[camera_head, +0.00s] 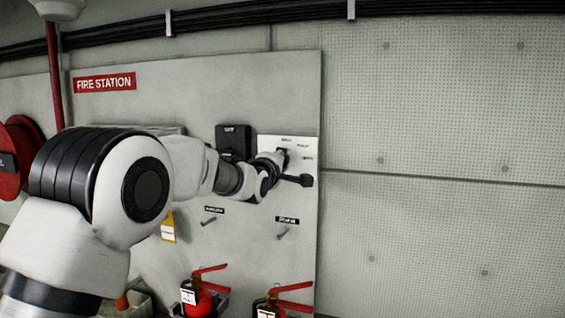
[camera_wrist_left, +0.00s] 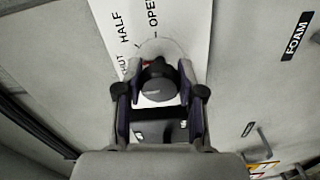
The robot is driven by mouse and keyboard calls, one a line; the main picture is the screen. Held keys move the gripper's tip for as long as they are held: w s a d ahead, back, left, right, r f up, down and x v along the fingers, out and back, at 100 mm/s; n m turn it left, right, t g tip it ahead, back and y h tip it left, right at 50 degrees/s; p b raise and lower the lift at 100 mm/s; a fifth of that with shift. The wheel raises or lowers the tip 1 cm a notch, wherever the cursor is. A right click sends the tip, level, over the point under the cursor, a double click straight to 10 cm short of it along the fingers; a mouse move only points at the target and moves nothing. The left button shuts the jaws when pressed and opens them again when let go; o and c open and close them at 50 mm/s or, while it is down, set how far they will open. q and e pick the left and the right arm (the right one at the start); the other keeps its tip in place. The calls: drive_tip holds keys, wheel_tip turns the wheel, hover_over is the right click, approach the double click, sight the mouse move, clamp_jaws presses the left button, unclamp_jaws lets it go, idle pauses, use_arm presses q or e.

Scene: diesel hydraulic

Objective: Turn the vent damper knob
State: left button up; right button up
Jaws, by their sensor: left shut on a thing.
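The vent damper knob (camera_wrist_left: 158,86) is dark and round, on a pale round base in the left wrist view. It sits on a white label plate (camera_head: 302,147) on the wall panel, marked SHUT, HALF and OPEN in the left wrist view (camera_wrist_left: 150,22). A small red mark shows by the knob, partly hidden, so I cannot tell its exact setting. My left gripper (camera_wrist_left: 159,88) is shut on the knob, one finger on each side. In the head view my left gripper (camera_head: 283,160) covers most of the knob. My right gripper is not in view.
A dark box (camera_head: 233,140) is mounted just left of the plate. Below are two hooks and red fire extinguishers (camera_head: 203,296). A red hose reel (camera_head: 18,157) is at far left. The wall (camera_head: 440,120) to the right is clear.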

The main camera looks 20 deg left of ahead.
use_arm(q)
drive_tip(key=o, duration=1.2)
drive_tip(key=shift+c, duration=0.2)
drive_tip(key=s, duration=1.2)
drive_tip(key=shift+a, duration=0.25)
drive_tip(key=shift+w, duration=0.1)
